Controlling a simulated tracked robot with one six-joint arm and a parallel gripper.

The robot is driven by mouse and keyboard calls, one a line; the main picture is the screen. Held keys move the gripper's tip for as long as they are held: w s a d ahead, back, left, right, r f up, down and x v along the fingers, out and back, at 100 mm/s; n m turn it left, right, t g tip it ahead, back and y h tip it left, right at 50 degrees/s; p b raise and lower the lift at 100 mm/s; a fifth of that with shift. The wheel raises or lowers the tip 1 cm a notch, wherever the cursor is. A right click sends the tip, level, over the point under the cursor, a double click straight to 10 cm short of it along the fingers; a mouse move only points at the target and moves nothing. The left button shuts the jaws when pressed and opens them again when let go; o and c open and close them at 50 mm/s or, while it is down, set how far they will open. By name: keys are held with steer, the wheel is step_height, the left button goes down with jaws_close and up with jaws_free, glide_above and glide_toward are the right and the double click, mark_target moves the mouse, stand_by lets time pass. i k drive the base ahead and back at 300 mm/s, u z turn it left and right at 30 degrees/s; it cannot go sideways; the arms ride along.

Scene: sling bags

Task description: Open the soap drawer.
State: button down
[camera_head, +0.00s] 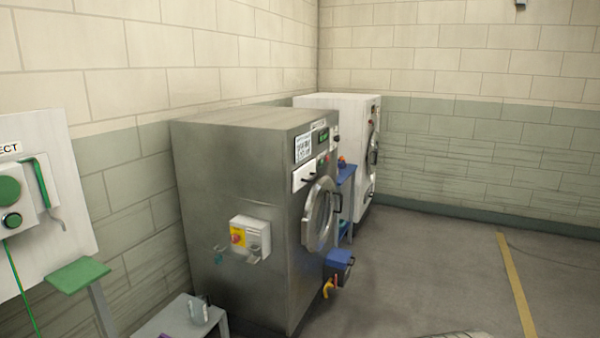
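A grey metal washing machine (235,200) stands against the left wall, its front facing right. The soap drawer (306,176) is a white panel with a dark handle, high on the machine's front, above the round door (318,215). The drawer looks shut, seen at a steep angle. My gripper is not in view.
A white machine (340,110) stands behind, with a blue stand (346,190) between. A box with a red button (249,238) juts from the grey machine's side. A blue box (340,262) sits low at its front. A small table (175,318) stands at front left. Floor (430,260) at right is mostly clear.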

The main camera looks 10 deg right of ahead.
mark_target(306, 174)
steer(key=i, duration=0.2)
steer(key=z, duration=1.6)
steer(key=i, duration=2.4)
steer(key=z, duration=0.05)
